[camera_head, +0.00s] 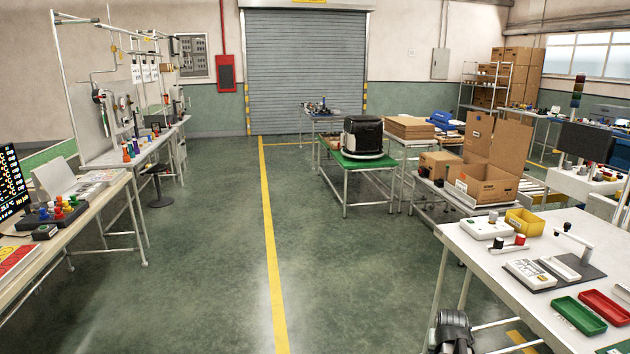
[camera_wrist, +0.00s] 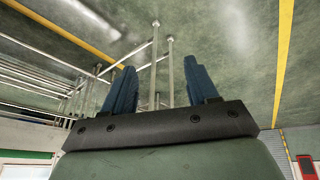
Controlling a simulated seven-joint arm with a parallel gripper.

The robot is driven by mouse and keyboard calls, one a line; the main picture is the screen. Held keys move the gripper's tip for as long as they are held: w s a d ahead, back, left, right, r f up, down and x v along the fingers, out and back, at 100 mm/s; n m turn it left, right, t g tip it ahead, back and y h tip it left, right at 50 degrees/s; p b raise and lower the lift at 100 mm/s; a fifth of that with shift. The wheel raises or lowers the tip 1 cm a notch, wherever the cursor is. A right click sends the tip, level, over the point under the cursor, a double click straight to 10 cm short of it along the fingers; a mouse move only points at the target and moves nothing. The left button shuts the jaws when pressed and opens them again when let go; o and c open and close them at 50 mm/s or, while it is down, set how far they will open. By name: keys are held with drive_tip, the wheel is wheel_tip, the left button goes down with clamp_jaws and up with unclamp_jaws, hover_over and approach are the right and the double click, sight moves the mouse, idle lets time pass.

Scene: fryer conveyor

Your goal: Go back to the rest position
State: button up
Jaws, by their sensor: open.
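My gripper (camera_wrist: 160,78) shows in the wrist view with its two blue fingers spread apart and nothing between them. Floor and thin metal table legs lie beyond the fingertips. In the head view the gripper cannot be made out; only a dark, rounded part of my arm shows at the bottom edge, beside the white table on the right. A black fryer (camera_head: 362,135) stands upright on a green-topped table (camera_head: 352,176) in the middle distance, well away from my arm.
The white table (camera_head: 480,252) at right holds a yellow bin (camera_head: 524,222), a green tray (camera_head: 578,315) and a red tray (camera_head: 606,307). An open cardboard box (camera_head: 485,182) stands behind it. A workbench (camera_head: 85,222) stands at left. The floor around the yellow line (camera_head: 270,250) is clear.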

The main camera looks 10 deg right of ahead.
drive_tip(key=s+a+f+n+g+y, duration=0.15)
drive_tip(key=a+f, duration=0.25)
drive_tip(key=a, duration=0.7)
drive_tip(key=a+f+n+g+y, duration=0.15)
drive_tip(key=a+f, duration=0.35)
drive_tip(key=a, duration=0.6)
drive_tip(key=s+a+f+n+g, duration=0.1)
drive_tip(key=a+f+n, duration=0.25)
drive_tip(key=a, duration=0.65)
drive_tip(key=s+f+g, duration=0.3)
drive_tip(key=s+f, duration=0.7)
drive_tip(key=s, duration=0.5)
drive_tip(key=s+f+g, duration=0.3)
drive_tip(key=s+f, duration=0.8)
drive_tip(key=s, duration=0.4)
drive_tip(key=shift+s+m, duration=0.2)
drive_tip(key=shift+m, duration=0.25)
